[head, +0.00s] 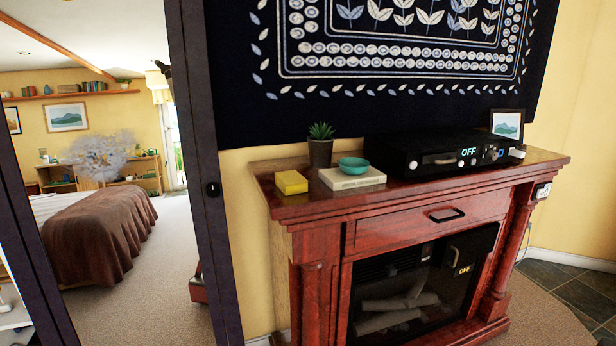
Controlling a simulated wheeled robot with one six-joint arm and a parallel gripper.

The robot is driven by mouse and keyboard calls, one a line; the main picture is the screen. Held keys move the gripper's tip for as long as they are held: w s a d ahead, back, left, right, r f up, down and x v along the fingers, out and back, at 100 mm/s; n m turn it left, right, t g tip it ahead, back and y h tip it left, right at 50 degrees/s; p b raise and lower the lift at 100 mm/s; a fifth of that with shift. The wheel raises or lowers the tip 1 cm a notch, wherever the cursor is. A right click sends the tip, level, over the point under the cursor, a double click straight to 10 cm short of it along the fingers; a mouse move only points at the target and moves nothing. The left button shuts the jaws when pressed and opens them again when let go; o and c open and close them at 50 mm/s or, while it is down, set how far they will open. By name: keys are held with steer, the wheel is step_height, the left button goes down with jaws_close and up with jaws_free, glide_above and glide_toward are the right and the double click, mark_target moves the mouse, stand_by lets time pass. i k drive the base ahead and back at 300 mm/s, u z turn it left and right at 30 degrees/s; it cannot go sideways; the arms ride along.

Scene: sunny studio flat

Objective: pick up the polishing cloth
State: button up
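A small yellow block-like item (291,182) lies flat at the left end of the red-brown wooden mantel (420,191). It looks like a folded cloth and may be the polishing cloth, but its texture is too small to be sure. Nothing lies on top of it. It sits just left of a pale book (352,179), with a narrow gap between them. My gripper is not in view.
On the mantel, a teal bowl (353,166) sits on the book, near a potted plant (320,145), black player (433,157) and picture frame (507,124). A fireplace (410,291) is below. A dark-framed panel (204,180) stands left; a bed (101,232) shows beyond or reflected.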

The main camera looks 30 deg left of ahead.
mark_target(291, 182)
steer(key=u, duration=0.25)
steer(key=i, duration=0.6)
steer(key=u, duration=1)
steer(key=i, duration=0.5)
steer(key=u, duration=0.55)
